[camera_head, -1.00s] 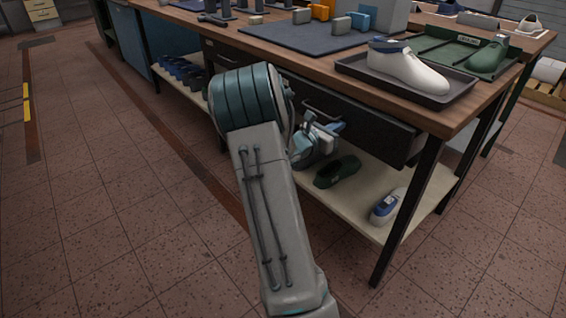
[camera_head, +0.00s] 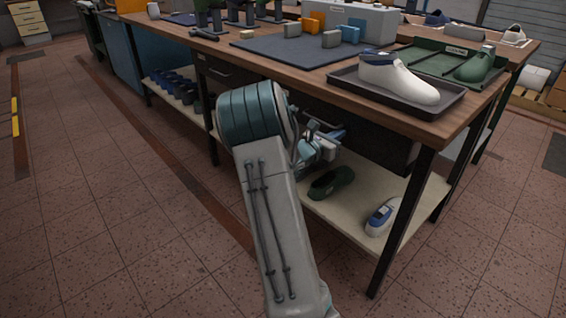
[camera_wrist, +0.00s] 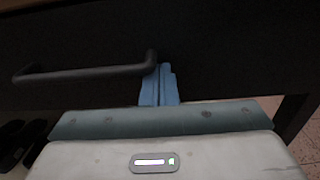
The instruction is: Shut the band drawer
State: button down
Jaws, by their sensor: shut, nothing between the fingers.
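The band drawer is the dark drawer front (camera_head: 372,140) under the right part of the bench. It sits close beneath the tabletop edge in the head view; I cannot tell whether a gap is left. In the wrist view its dark face (camera_wrist: 225,55) fills the background, with a dark bar handle (camera_wrist: 85,73) at left. My gripper (camera_wrist: 160,72) is shut and empty, its blue fingers pointing at the drawer face beside the handle's right end. Contact cannot be made out. In the head view my gripper (camera_head: 318,140) is partly hidden behind my arm.
A tray (camera_head: 452,106) with a white shoe last (camera_head: 398,78) stands on the bench above the drawer. The lower shelf (camera_head: 345,210) holds a green shoe (camera_head: 331,183) and a white-blue one (camera_head: 382,217). A bench leg (camera_head: 402,225) stands at the right. Floor is free at left.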

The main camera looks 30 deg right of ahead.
jog(key=s+a+p, duration=0.2)
jog(key=a, duration=1.2)
jog(key=shift+s, duration=0.1)
